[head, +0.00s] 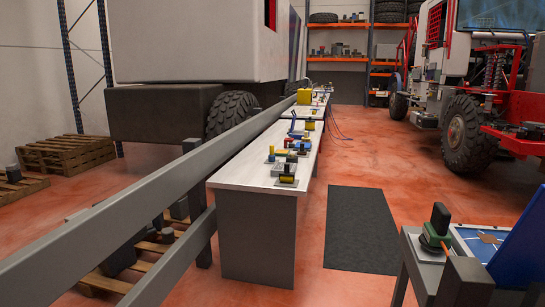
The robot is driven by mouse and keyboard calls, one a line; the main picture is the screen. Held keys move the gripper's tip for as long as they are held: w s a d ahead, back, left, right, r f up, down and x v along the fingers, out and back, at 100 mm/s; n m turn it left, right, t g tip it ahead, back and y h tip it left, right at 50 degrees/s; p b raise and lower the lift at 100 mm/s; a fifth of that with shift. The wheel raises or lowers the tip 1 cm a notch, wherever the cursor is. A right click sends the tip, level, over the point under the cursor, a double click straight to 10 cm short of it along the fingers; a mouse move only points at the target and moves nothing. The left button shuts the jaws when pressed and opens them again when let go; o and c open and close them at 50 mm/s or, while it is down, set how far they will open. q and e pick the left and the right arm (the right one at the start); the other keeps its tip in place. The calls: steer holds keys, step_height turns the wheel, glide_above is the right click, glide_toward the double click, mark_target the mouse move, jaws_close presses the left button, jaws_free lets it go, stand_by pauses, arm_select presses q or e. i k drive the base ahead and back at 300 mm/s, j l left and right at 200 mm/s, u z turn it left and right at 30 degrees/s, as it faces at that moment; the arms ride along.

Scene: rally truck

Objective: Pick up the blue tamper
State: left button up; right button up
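I cannot make out a blue tamper for certain. A small blue object (293,128) stands on the long white-topped bench (243,172), but it is too small to tell what it is. Neither of my grippers is in view.
Grey rails (120,215) run along the bench's left side. Several small tools and blocks (288,170) line the bench. A dark mat (361,230) lies on the open red floor to its right. A truck with big wheels (467,134) stands at the back right.

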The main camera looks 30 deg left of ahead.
mark_target(271, 156)
steer(key=i+j+u, duration=0.1)
steer(key=i+j, duration=0.45)
steer(key=i+j+u, duration=0.15)
steer(key=i+j, duration=0.35)
steer(key=i+j+u, duration=0.1)
steer(key=i+j, duration=0.3)
steer(key=i, duration=0.25)
steer(key=i+j+u, duration=0.15)
steer(key=i+j, duration=0.25)
steer(key=i, duration=0.2)
